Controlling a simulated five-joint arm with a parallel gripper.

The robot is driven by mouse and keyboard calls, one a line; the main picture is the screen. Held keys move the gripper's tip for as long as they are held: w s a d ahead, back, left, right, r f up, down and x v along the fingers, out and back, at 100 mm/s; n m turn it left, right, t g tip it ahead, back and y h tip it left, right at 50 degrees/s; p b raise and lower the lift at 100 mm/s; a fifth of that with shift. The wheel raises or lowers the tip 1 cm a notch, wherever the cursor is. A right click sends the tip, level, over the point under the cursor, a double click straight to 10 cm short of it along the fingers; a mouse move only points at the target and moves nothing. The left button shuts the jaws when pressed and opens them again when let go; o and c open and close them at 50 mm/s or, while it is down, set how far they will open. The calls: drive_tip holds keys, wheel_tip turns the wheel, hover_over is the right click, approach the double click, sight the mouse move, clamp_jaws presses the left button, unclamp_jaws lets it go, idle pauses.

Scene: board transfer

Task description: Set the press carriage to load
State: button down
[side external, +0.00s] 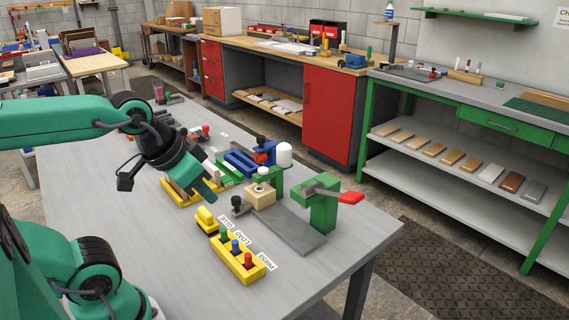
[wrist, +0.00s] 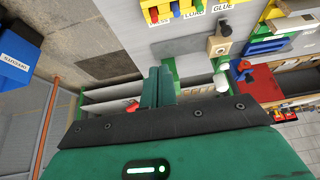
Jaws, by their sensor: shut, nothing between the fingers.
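The press carriage, a pale wooden block (side external: 262,194) with a dark knob (side external: 237,204) beside it, sits toward the back end of the grey track (side external: 297,238). It stands near the GLUE label (side external: 227,221), and also shows in the wrist view (wrist: 218,47). The LOAD label (side external: 242,240) and PRESS label (side external: 266,261) lie farther along. The green press (side external: 322,207) with a red-ended lever (side external: 351,197) stands over the track. My gripper (side external: 211,195) is shut and empty, above the table and left of the carriage; its closed fingers show in the wrist view (wrist: 157,87).
A yellow block (side external: 239,265) with green, blue and red pegs lies along the labels, with a small yellow piece (side external: 206,220) behind it. Blue and green fixtures (side external: 240,163) and a white-capped post (side external: 284,155) crowd the back. The table's front left (side external: 150,250) is clear.

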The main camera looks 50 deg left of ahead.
drive_tip(key=c, duration=1.1)
unclamp_jaws()
drive_tip(key=shift+w+a, duration=0.1)
drive_tip(key=shift+w, duration=0.15)
drive_tip(key=shift+c, duration=0.2)
drive_tip(key=m+g, duration=0.3)
drive_tip(key=g, duration=0.2)
hover_over(236, 198)
drive_tip(key=f, duration=1.1)
drive_tip(key=shift+d, duration=0.2)
drive_tip(key=shift+a+f+g, duration=0.3)
drive_tip(key=shift+f, duration=0.1)
drive_tip(key=shift+f, duration=3.8)
